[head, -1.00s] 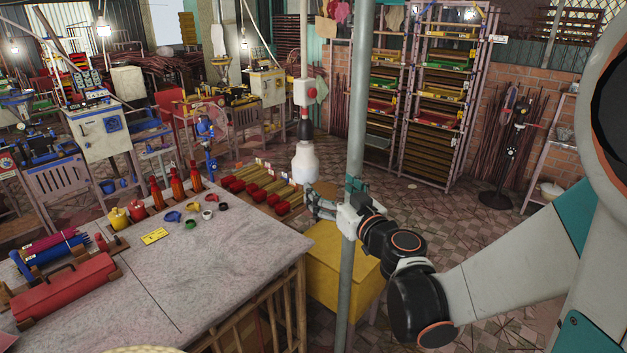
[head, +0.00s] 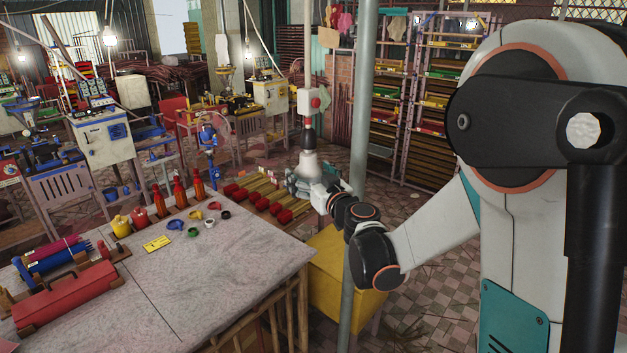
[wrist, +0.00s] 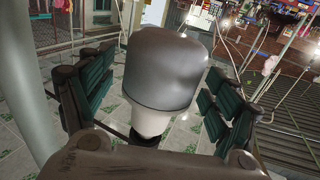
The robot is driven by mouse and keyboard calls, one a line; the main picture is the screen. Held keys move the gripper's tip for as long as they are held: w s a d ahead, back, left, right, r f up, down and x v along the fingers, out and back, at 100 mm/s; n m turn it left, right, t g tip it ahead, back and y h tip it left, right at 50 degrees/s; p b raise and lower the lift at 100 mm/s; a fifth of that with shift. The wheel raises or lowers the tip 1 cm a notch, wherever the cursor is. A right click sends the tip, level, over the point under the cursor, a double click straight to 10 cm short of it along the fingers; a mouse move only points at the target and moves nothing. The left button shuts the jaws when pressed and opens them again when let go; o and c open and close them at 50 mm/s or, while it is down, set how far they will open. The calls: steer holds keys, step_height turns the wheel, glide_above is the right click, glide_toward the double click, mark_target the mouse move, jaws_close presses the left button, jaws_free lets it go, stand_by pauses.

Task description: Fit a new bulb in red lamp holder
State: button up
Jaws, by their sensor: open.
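A pale bulb (head: 306,163) hangs wide end down below a dark lamp holder (head: 307,136), left of the grey pole. The holder's upper part looks reddish, but it is small in the head view. My gripper (head: 305,185) is at the bulb's lower part. In the wrist view the bulb (wrist: 165,70) has a grey wide body and a white neck. It stands between my open green-padded fingers, one set on each side, with gaps visible. A dark piece at the neck's end is partly hidden by my gripper's body.
A grey vertical pole (head: 358,150) stands close beside my wrist. A worktable (head: 220,275) with bottles, coloured rings and a red case (head: 65,298) fills the lower left. A yellow box (head: 338,270) is below my arm. Shelving racks (head: 420,110) stand behind.

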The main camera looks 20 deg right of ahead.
steer(key=c, duration=1.2)
steer(key=shift+n+y, duration=0.4)
steer(key=shift+y, duration=0.2)
steer(key=shift+b, duration=0.3)
steer(key=shift+n+g+y, duration=0.3)
steer(key=shift+n+y, duration=0.1)
steer(key=shift+y, duration=0.2)
steer(key=shift+d+n+g+y+b, duration=0.1)
steer(key=shift+n+g+y+b, duration=0.2)
steer(key=shift+n+y, duration=0.35)
steer(key=shift+n+g+y, duration=0.25)
steer(key=shift+g+y, duration=0.05)
steer(key=shift+y, duration=0.35)
steer(key=o, duration=1.2)
